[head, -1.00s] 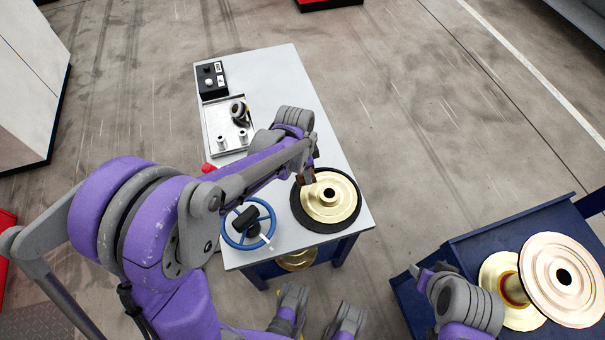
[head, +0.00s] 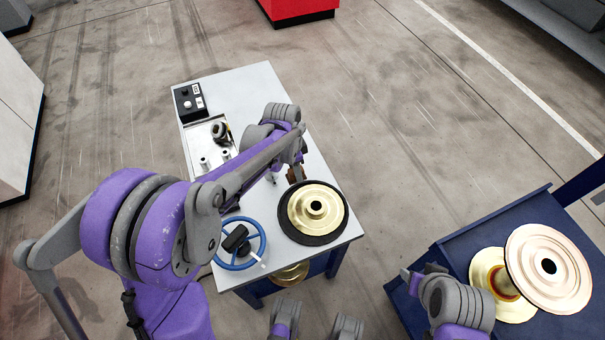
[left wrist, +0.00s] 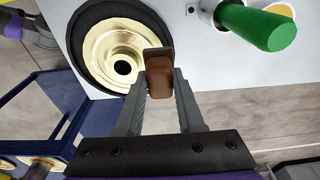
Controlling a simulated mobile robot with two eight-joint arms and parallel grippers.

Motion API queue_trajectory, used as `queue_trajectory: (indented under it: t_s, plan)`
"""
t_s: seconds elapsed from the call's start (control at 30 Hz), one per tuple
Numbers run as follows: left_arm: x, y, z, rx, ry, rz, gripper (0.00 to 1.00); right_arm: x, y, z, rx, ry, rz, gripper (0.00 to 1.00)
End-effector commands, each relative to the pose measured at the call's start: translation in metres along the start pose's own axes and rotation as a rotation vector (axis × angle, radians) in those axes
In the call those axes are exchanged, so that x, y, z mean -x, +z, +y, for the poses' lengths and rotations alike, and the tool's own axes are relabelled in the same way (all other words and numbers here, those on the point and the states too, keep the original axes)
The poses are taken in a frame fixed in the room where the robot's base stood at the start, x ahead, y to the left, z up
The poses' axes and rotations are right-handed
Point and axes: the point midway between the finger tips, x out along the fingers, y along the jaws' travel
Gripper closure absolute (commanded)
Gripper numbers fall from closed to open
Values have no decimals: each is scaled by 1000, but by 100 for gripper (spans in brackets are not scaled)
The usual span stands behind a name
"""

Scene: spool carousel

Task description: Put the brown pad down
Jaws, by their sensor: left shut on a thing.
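The brown pad (left wrist: 160,76) is a small brown block between the fingertips of my left gripper (left wrist: 160,88) in the left wrist view. The gripper is shut on it. In the head view my left gripper (head: 294,172) is at the far edge of a brass flanged disc (head: 318,205) with a dark rim, which lies on the grey table (head: 256,90). The pad overlaps the disc's rim in the wrist view; I cannot tell whether they touch. Grey parts of my right arm show at lower right, but its jaw opening is unclear.
A blue handwheel (head: 261,243) is at the table's near left. A metal plate (head: 195,138) with pegs and a black control box (head: 189,101) are at the far left. A green handle (left wrist: 258,26) shows in the wrist view. A blue stand (head: 505,222) at right holds a spool (head: 525,262).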

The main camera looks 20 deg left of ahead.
Motion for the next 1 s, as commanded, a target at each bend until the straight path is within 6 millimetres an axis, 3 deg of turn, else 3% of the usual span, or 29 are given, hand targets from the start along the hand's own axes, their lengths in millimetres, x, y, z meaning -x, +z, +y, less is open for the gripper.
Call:
queue_trajectory:
  t_s: [0.2, 0.4, 0.57, 0.8, 1.0]
  plan:
    - [1, -44, -58, 1, 0, 0, 100, -1, 0, 0, 0, 0, 0, 50]
    - [1, -69, -92, 1, 0, 0, 100, -1, 1, 0, 0, 0, 0, 50]
    - [-2, -76, -103, 0, 0, 0, 100, -2, 1, 0, 0, 0, -1, 50]
    - [-44, -72, -104, 0, 0, 0, 100, -7, 3, 0, 0, 0, -2, 50]
    - [-63, -70, -104, 0, 0, 0, 100, -8, 4, 0, 0, 0, -3, 50]
